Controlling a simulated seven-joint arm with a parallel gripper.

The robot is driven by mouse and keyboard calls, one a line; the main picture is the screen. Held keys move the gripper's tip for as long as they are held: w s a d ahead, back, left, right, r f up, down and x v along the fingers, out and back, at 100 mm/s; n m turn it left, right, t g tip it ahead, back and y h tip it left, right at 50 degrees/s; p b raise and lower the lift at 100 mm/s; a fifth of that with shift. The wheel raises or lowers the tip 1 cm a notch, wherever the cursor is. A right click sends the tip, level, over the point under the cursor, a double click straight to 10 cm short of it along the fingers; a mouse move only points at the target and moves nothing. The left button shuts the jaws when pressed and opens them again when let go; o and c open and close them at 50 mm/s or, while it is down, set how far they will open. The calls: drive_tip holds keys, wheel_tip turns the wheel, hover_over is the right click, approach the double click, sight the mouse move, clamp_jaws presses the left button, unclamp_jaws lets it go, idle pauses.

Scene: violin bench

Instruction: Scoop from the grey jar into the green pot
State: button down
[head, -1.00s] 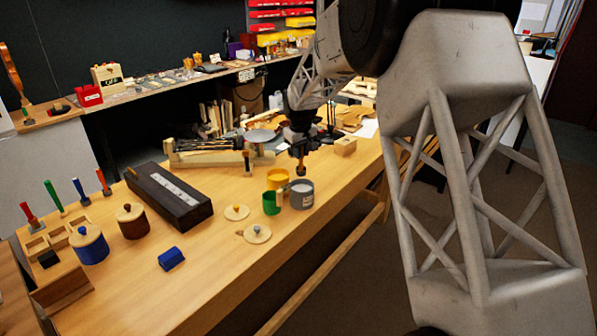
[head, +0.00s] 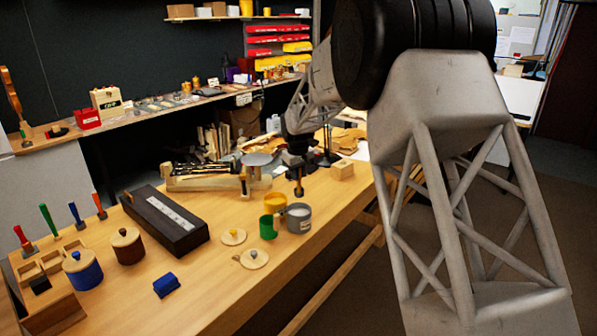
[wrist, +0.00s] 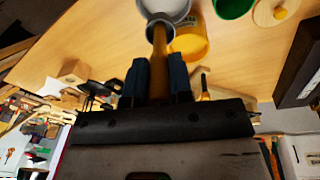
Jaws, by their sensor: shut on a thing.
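My gripper (wrist: 160,78) is shut on the brown handle of a scoop (wrist: 159,45). The gripper (head: 298,188) hangs just above and behind the grey jar (head: 299,220) in the head view. In the wrist view the scoop's grey head overlaps the near rim of the grey jar (wrist: 178,8), which has pale contents; whether the head is inside the jar I cannot tell. The green pot (head: 267,229) stands just left of the grey jar. It also shows at the top edge of the wrist view (wrist: 232,7). The pot's contents are hidden.
A yellow pot (head: 276,202) stands close behind the jar and green pot. Two wooden lids (head: 233,237) (head: 253,259) lie left and in front. A blue block (head: 166,285), a long black case (head: 168,222) and lidded blue and brown jars stand further left. Bare bench lies front right.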

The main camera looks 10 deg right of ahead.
wheel_tip(320, 180, down, 12)
idle(1.1)
drive_tip(key=shift+r, duration=0.15)
idle(0.9)
drive_tip(key=shift+r, duration=6.75)
drive_tip(key=s+a+f+g, duration=0.1)
drive_tip(key=s+a+f, duration=0.1)
drive_tip(key=a, duration=1)
drive_tip(key=shift+a+f+g, duration=0.25)
drive_tip(key=shift+f+g, duration=0.15)
drive_tip(key=shift+f, duration=0.1)
drive_tip(key=shift+s, duration=0.1)
drive_tip(key=shift+f, duration=0.15)
